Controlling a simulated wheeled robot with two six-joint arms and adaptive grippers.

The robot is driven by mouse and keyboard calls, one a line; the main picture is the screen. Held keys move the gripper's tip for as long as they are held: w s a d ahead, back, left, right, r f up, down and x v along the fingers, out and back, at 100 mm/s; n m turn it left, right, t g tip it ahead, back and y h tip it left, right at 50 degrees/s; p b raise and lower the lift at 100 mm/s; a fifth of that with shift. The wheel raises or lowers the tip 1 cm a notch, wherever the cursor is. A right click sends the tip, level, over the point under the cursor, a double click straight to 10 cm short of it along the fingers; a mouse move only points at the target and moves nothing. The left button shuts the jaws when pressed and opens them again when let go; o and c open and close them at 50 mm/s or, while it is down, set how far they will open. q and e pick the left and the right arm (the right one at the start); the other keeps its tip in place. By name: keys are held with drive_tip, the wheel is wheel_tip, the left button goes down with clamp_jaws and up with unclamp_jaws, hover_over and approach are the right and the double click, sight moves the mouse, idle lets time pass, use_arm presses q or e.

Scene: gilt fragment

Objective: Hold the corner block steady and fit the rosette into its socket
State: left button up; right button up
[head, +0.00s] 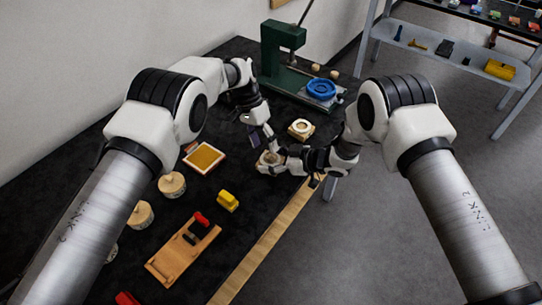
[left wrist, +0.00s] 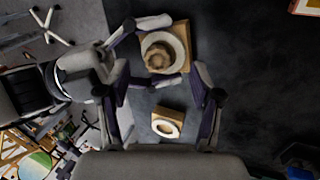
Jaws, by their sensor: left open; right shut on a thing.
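The corner block (left wrist: 184,32), wooden with a pale ring on top, lies low on the table between my right gripper's (left wrist: 172,51) fingers, which are shut on its sides. The brown ruffled rosette (left wrist: 159,56) shows inside the ring; I cannot tell if it sits fully down. In the head view the rosette (head: 269,158) is small and partly covered by the grippers. My left gripper (head: 267,145) is open and empty just above and beside it. Its two fingers stand apart in the left wrist view (left wrist: 163,82).
A second wooden block with a white ring (head: 301,129) stands just beyond. The green press (head: 283,50) with a blue disc is at the back. A gold-filled tray (head: 204,157), a yellow block (head: 228,201), lidded jars (head: 172,185) and a wooden board (head: 183,250) lie left and front.

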sight(269, 154)
use_arm(q)
drive_tip(key=x, duration=0.3)
drive_tip(key=shift+d+f, duration=0.2)
drive_tip(key=shift+d, duration=0.15)
drive_tip(key=c, duration=1.1)
